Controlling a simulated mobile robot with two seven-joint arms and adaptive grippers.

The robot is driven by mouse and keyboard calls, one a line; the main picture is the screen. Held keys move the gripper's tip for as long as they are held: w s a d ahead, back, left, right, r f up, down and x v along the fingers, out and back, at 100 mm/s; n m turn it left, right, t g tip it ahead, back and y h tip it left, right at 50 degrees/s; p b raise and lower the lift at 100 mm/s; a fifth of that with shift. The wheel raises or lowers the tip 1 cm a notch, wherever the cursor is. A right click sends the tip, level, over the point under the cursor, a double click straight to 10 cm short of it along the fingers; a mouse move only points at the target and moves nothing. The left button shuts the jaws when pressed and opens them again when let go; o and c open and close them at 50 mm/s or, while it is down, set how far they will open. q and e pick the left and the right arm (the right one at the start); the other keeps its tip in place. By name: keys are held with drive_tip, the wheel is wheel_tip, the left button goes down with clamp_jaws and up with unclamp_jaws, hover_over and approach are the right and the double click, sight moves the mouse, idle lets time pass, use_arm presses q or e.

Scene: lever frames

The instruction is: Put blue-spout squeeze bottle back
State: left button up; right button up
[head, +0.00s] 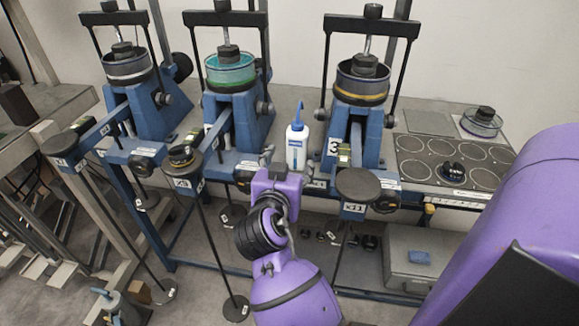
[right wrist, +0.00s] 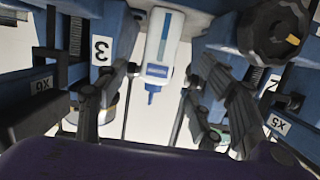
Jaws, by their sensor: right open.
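The squeeze bottle (head: 297,148) is white with a blue spout and a blue label. It stands upright on the bench between the middle and right lever frames. In the right wrist view the bottle (right wrist: 160,45) appears upside down, spout pointing down, in the gap between my fingers. My right gripper (head: 279,172) is open, just in front of the bottle in the head view, and mostly hidden by my wrist. Its two dark fingers (right wrist: 150,98) are spread in the wrist view. I see no contact with the bottle. My left gripper is not in view.
The middle lever frame (head: 232,115) and right lever frame (head: 361,120) flank the bottle closely. Lever arms with round weights, one a grey disc (head: 358,185), jut forward. A plate with circles (head: 452,160) lies at right. A grey box (head: 415,255) is below.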

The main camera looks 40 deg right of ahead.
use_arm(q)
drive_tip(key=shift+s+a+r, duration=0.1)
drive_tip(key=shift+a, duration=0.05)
use_arm(e)
drive_tip(key=shift+s+a, duration=0.1)
drive_tip(key=shift+s, duration=0.05)
drive_tip(key=s+a+f+n+y, duration=0.2)
drive_tip(key=s+f+n, duration=0.15)
drive_tip(key=f, duration=0.45)
drive_tip(key=s+a+f+n+y, duration=0.25)
drive_tip(key=s+f, duration=0.25)
drive_tip(key=f, duration=0.3)
drive_tip(key=s+a+f+n+y, duration=0.2)
drive_tip(key=s+f+y, duration=0.15)
drive_tip(key=f, duration=0.35)
drive_tip(key=s+a+f+y, duration=0.1)
drive_tip(key=s+a+f, duration=0.1)
drive_tip(key=s, duration=0.5)
drive_tip(key=s+a+f+n+g+y, duration=0.1)
drive_tip(key=s+a+f, duration=0.1)
drive_tip(key=s+f, duration=0.2)
drive_tip(key=s+a+f+n+g+y, duration=0.1)
drive_tip(key=s+f, duration=0.3)
drive_tip(key=s, duration=0.7)
drive_tip(key=shift+a, duration=0.5)
